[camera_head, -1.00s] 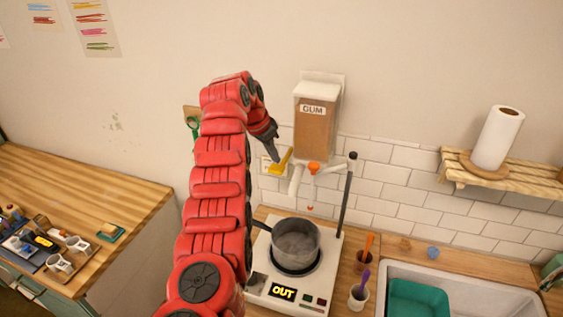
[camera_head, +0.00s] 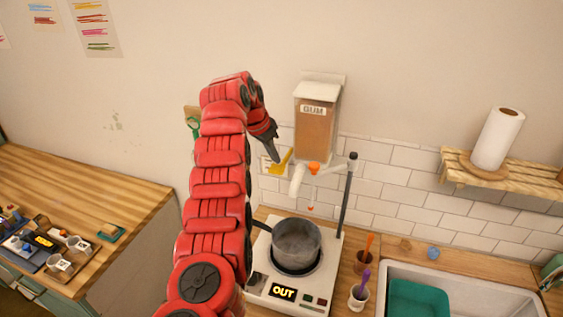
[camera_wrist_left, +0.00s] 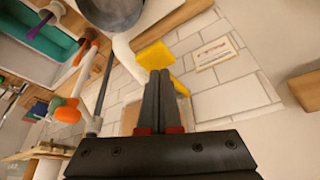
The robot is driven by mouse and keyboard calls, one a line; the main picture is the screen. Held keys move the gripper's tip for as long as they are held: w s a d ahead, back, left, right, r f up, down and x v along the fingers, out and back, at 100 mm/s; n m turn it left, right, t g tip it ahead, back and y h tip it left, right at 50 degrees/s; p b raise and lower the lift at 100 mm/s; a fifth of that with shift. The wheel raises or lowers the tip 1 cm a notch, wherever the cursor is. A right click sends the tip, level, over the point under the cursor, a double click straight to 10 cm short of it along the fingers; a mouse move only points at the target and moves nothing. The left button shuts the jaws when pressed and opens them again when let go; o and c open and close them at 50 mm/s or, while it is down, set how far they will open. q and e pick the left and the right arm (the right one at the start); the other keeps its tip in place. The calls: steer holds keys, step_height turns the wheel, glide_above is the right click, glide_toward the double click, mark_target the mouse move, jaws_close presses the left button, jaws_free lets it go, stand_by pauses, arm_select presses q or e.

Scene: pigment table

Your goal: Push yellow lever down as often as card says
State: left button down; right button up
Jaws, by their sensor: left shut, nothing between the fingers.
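The yellow lever (camera_head: 286,159) sticks out from the wall below and left of the dispenser marked GUM (camera_head: 316,128). It also shows in the left wrist view (camera_wrist_left: 156,56), just beyond my fingertips. My left gripper (camera_head: 276,160) is shut and empty, with its tips at the lever; whether they touch it I cannot tell. Its two fingers lie together in the left wrist view (camera_wrist_left: 158,75). A small card (camera_wrist_left: 215,52) is on the wall beside the lever; its marks are too small to read. My right gripper is not in view.
A dark pot (camera_head: 297,243) stands on a white hotplate unit (camera_head: 262,284) whose display reads OUT. An upright rod (camera_head: 347,195) and a white pipe (camera_head: 297,180) with an orange part are close by. A sink (camera_head: 460,290) is at right.

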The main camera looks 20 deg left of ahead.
mark_target(273, 168)
arm_select(q)
steer(key=shift+f, duration=0.2)
stand_by(0.4)
steer(key=shift+f+b, duration=2.5)
steer(key=shift+f, duration=0.2)
steer(key=shift+r, duration=0.2)
steer(key=shift+r+p, duration=1.15)
steer(key=shift+r, duration=1.35)
steer(key=shift+r+p, duration=0.95)
steer(key=shift+r, duration=0.75)
steer(key=shift+f, duration=0.1)
steer(key=shift+a, duration=0.1)
